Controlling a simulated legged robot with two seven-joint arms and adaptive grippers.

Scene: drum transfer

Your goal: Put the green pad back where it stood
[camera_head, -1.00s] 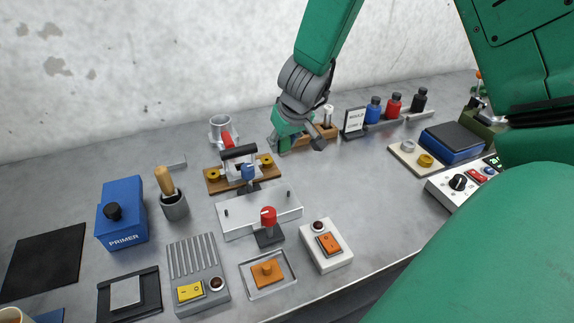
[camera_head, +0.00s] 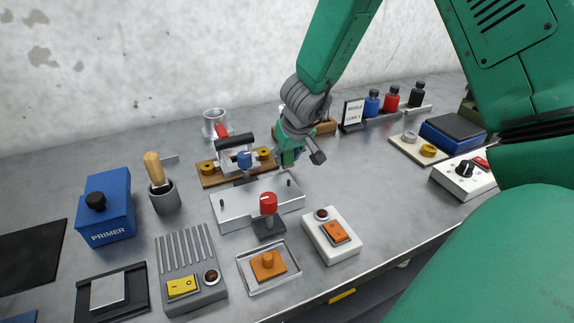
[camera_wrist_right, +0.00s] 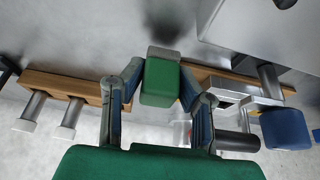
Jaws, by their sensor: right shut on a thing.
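My right gripper (camera_wrist_right: 160,100) is shut on the green pad (camera_wrist_right: 161,84), a small green block with a grey end, held between its two blue-grey fingers in the right wrist view. In the head view the right gripper (camera_head: 292,157) hangs above the bench, just behind the silver plate (camera_head: 232,207) and in front of the wooden rack (camera_head: 325,127). The pad cannot be told clearly from the green gripper parts there. The pad looks clear of the bench. My left gripper is not in view.
A toggle press on a wooden base (camera_head: 208,180) stands left of the gripper. A red knob (camera_head: 268,203) and a white box with an orange switch (camera_head: 331,238) stand in front. Bottles (camera_head: 392,98) line the back right.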

